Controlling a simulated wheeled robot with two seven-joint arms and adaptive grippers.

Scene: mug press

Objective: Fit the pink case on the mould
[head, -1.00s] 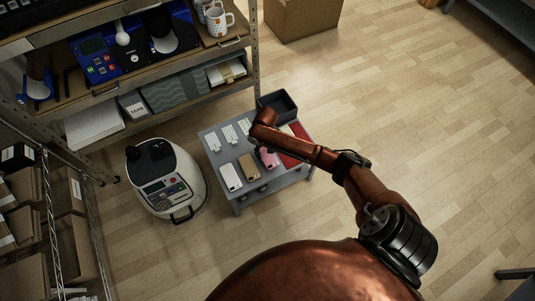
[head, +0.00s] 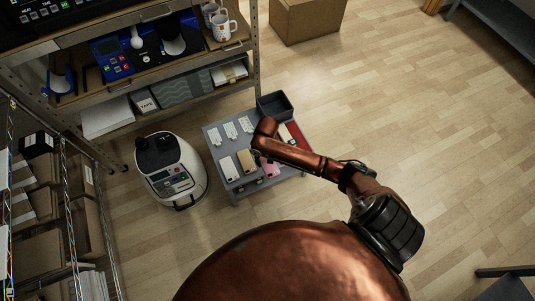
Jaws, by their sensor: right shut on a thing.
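The pink case (head: 268,169) shows at the front of the small grey table (head: 222,192), just below my right forearm. My right gripper (head: 258,154) is shut on it; the fingers are small, dark and largely hidden under the wrist, so the exact grip is unclear. A white case (head: 228,168) and a gold-brown case (head: 246,160) lie to the left of it. I cannot pick out the mould with certainty. My left gripper is not in view.
Several white patterned pieces (head: 229,130) lie along the table's back. A red flat item (head: 297,134) lies at the right, and a black bin (head: 274,105) stands behind. A round white machine (head: 173,171) stands left of the table. Shelving (head: 256,50) rises behind.

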